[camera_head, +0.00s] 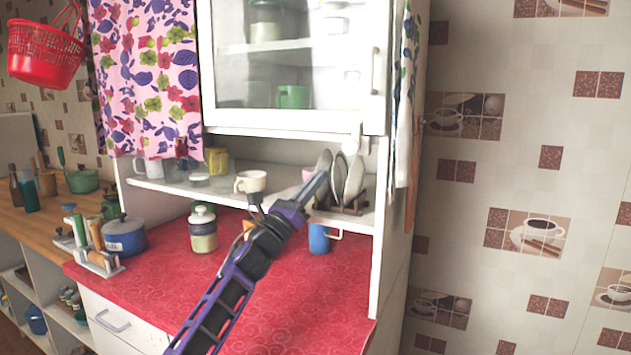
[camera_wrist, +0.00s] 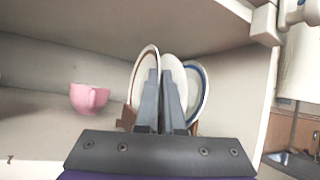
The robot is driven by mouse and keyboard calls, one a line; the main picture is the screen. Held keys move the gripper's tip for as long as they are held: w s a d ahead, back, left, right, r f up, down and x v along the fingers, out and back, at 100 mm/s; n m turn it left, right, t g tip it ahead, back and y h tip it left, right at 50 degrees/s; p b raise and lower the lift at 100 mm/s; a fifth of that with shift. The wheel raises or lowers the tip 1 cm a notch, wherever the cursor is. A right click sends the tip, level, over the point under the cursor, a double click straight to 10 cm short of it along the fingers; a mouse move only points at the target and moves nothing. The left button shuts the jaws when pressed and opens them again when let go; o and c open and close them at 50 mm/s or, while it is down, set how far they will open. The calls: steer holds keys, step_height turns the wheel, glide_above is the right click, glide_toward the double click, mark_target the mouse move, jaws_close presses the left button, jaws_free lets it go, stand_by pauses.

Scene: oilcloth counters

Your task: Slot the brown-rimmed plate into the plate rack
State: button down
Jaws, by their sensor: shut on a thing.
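The brown-rimmed plate (camera_wrist: 146,62) stands on edge, nearly upright, at the left of the plates in the wrist view. My gripper (camera_wrist: 161,75) is shut on its near edge; the fingers hide part of the plate. In the head view my gripper (camera_head: 323,176) reaches onto the cupboard shelf at the plates. The wooden plate rack (camera_head: 352,208) stands under the plates, and only bits of it show beside the fingers in the wrist view. I cannot tell whether the plate's lower edge touches the rack.
A white plate (camera_wrist: 174,72) and a blue-rimmed plate (camera_wrist: 199,88) stand close on the right. A pink cup (camera_wrist: 88,97) is to the left. A white mug (camera_head: 250,182) sits on the shelf, and a blue mug (camera_head: 319,238) stands on the red counter below. The cupboard's side wall is close on the right.

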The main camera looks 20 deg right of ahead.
steer(key=c, duration=1)
jaws_free()
steer(key=shift+o, duration=0.2)
